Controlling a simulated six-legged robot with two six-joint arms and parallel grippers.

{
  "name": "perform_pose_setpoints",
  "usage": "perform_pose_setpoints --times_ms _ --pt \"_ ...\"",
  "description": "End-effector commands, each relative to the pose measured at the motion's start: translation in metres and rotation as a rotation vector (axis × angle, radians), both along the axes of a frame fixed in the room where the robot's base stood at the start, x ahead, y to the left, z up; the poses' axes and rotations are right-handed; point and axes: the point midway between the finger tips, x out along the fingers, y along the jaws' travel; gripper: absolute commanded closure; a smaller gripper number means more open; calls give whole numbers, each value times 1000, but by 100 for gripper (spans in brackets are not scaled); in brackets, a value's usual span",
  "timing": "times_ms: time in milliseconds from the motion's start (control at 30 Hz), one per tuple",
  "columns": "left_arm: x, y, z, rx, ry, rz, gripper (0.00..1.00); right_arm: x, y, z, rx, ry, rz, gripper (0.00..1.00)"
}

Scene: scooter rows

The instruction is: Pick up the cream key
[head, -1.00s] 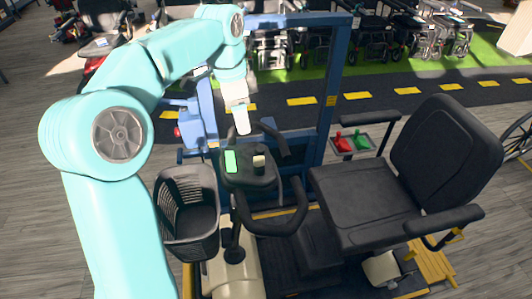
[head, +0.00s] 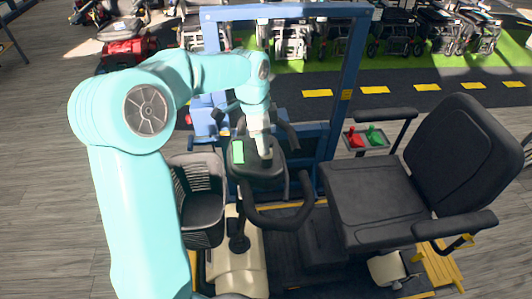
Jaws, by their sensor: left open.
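The cream key (head: 267,154) stands on the black console of the mobility scooter, right of a lit green screen (head: 238,152). It is small, and my gripper partly covers it. My left gripper (head: 263,144) points down at the key from above, with its tips right at it. The jaws are open, but the fingers are too small to tell whether they are around the key or just above it. My right gripper is not in view.
Black handlebars (head: 290,215) surround the console, and a black basket (head: 200,208) hangs at its left. A blue frame (head: 345,90) stands behind. A black seat (head: 375,195) and a tray with red and green handles (head: 367,139) are at right.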

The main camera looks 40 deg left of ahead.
Motion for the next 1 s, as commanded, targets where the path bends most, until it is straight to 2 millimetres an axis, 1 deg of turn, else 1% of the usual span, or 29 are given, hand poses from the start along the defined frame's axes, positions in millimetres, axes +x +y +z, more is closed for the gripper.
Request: perform_pose_setpoints --times_ms 167,200,300,400,567,600,667,700,733,1000 --pt "7 -3 -26 -3 6 -1 51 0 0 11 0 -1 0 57" --pt "8 -3 -33 -3 6 -1 51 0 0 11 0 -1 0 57" --pt "11 -3 -45 -1 3 0 51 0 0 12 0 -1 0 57" --pt "11 -4 -49 -1 2 -1 51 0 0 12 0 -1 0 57" --pt "11 -4 -49 0 1 -1 51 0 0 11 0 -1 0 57" --pt "11 -4 -49 0 1 -1 58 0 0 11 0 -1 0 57" --pt "11 -4 -49 0 1 -1 77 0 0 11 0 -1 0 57" --pt "11 -4 -49 0 1 -1 90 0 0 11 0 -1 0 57" --pt "11 -4 -49 0 1 -1 100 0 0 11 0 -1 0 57" --pt "11 -4 -49 -1 2 -1 100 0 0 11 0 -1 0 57"
